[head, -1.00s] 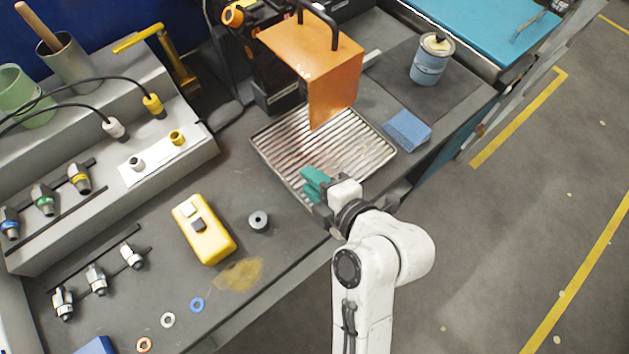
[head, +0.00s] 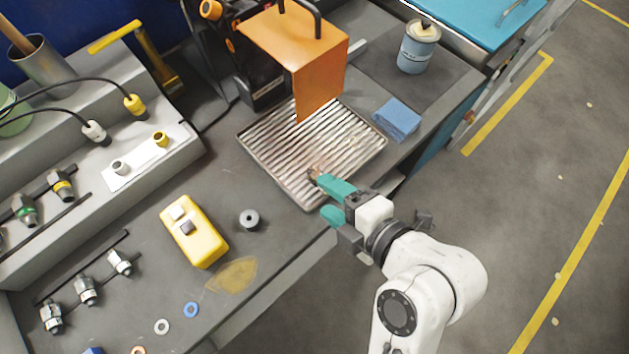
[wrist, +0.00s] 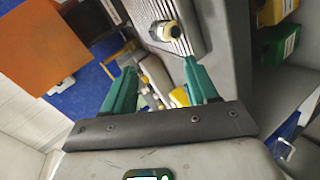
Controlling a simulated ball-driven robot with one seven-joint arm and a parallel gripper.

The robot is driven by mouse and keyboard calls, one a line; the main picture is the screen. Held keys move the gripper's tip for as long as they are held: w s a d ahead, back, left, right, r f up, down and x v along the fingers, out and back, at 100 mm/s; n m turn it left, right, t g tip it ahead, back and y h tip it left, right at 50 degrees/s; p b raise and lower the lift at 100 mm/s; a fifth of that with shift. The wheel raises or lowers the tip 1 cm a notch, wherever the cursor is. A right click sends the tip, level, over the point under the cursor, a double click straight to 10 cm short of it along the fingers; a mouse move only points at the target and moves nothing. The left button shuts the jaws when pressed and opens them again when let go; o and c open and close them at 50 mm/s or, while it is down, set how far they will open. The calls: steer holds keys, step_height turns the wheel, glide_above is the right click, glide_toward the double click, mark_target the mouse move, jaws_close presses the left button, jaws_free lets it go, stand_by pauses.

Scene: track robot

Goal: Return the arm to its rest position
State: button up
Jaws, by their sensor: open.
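My gripper (head: 325,197) has teal fingers and hangs over the front edge of the ribbed metal tray (head: 262,150). The fingers are spread apart with nothing held between them. They also show apart in the wrist view (wrist: 160,88). My white arm reaches in from the lower right and is bent. A small brownish piece (head: 315,171) shows by the upper fingertip on the tray; I cannot tell whether they touch. In the wrist view a fitting with a yellow band (wrist: 164,33) is on the ribbed tray, beyond the fingers.
An orange guard (head: 318,75) stands behind the tray. A blue cloth (head: 397,119) and a blue-grey can (head: 418,50) are to its right. A yellow box (head: 194,232) and a dark ring (head: 249,220) lie left. Open floor (head: 535,200) is at right.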

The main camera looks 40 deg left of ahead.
steer(key=shift+r+v, duration=0.25)
steer(key=shift+v, duration=1.35)
steer(key=shift+s+a, duration=0.1)
steer(key=w+d+f+m+t+h, duration=0.1)
steer(key=d+f+m+h, duration=0.2)
steer(key=d+f+m, duration=0.45)
steer(key=w+d+f+m+t+h, duration=0.15)
steer(key=d+f+m+h, duration=0.25)
steer(key=d+m, duration=0.6)
steer(key=s+d+f+m+g+h, duration=0.1)
steer(key=s+d+f+m+h, duration=0.1)
steer(key=s+d+m, duration=0.4)
steer(key=s+d+f+m+g+h, duration=0.1)
steer(key=s+d+f+m+h, duration=0.2)
steer(key=d, duration=1.1)
steer(key=s+m, duration=0.3)
steer(key=m, duration=0.3)
steer(key=shift+f+h, duration=0.3)
steer(key=shift+h, duration=0.1)
steer(key=shift+d+g, duration=0.15)
steer(key=shift+g, duration=0.1)
steer(key=shift+c, duration=0.2)
